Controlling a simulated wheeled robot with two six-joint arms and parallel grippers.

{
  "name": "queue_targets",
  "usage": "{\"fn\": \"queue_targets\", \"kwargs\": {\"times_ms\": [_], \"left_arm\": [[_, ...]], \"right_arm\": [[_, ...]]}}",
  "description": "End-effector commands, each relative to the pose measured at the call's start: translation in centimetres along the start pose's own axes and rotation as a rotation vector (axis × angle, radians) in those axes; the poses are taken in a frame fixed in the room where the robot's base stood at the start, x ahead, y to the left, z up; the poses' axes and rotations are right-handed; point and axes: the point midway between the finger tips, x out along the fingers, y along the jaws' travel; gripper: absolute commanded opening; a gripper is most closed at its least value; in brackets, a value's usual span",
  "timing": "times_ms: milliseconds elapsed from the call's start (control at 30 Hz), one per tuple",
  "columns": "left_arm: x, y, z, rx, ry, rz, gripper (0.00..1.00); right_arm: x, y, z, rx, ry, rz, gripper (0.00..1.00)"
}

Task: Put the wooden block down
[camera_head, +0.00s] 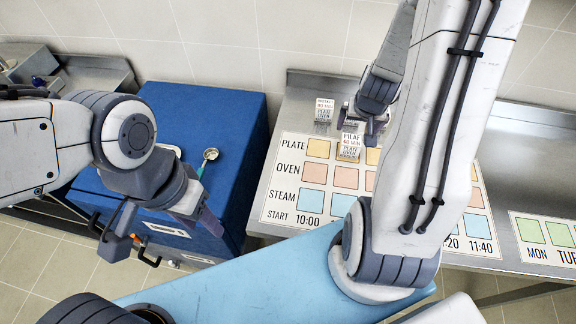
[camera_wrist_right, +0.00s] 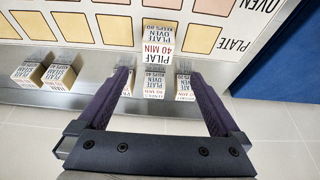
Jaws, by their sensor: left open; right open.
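The wooden block (camera_head: 350,146), pale with printed PILAF 40 MIN labels, stands on the yellow PLATE row of the schedule board (camera_head: 285,205), on or beside the second square. In the right wrist view, the block (camera_wrist_right: 158,47) sits just beyond my fingertips, between their lines. My right gripper (camera_head: 360,126) is open, its fingers apart from each other; whether either touches the block is unclear. It also shows in the wrist view (camera_wrist_right: 155,74). My left gripper (camera_head: 158,232) is open and empty in front of the blue cabinet.
Similar labelled blocks stand at the counter's back edge, one (camera_head: 324,110) in the head view and several (camera_wrist_right: 32,73) in the wrist view. A ladle (camera_head: 210,155) lies on the blue cabinet (camera_head: 222,125). A second board (camera_head: 545,238) lies at right. My right arm hides the board's middle.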

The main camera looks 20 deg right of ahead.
Motion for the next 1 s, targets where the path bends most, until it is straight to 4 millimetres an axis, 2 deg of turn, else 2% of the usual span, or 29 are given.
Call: {"fn": "queue_targets", "kwargs": {"times_ms": [67, 167, 200, 267, 300, 433, 500, 600, 700, 833, 1000], "left_arm": [[0.0, 0.0, 0.0, 0.0, 0.0, 0.0, 0.5], [0.0, 0.0, 0.0, 0.0, 0.0, 0.0, 0.5], [0.0, 0.0, 0.0, 0.0, 0.0, 0.0, 0.5], [0.0, 0.0, 0.0, 0.0, 0.0, 0.0, 0.5], [0.0, 0.0, 0.0, 0.0, 0.0, 0.0, 0.5], [0.0, 0.0, 0.0, 0.0, 0.0, 0.0, 0.5], [0.0, 0.0, 0.0, 0.0, 0.0, 0.0, 0.5], [0.0, 0.0, 0.0, 0.0, 0.0, 0.0, 0.5], [0.0, 0.0, 0.0, 0.0, 0.0, 0.0, 0.5], [0.0, 0.0, 0.0, 0.0, 0.0, 0.0, 0.5], [0.0, 0.0, 0.0, 0.0, 0.0, 0.0, 0.5]], "right_arm": [[-0.7, -1.9, 0.2, -0.043, -0.007, -0.027, 1.0], [-2.8, -6.7, 1.4, -0.158, -0.036, -0.098, 1.0], [-4.1, -9.1, 2.4, -0.221, -0.055, -0.133, 1.0], [-6.3, -12.6, 4.5, -0.329, -0.089, -0.187, 1.0], [-8.0, -14.7, 6.3, -0.407, -0.116, -0.219, 1.0], [-13.4, -19.0, 12.6, -0.656, -0.2, -0.296, 1.0], [-16.0, -19.8, 16.0, -0.784, -0.241, -0.319, 1.0], [-19.0, -19.7, 19.9, -0.941, -0.287, -0.332, 1.0], [-21.0, -18.9, 22.5, -1.054, -0.316, -0.331, 1.0], [-22.2, -18.1, 24.0, -1.13, -0.335, -0.324, 1.0], [-22.4, -17.8, 24.4, -1.145, -0.341, -0.32, 1.0]]}}
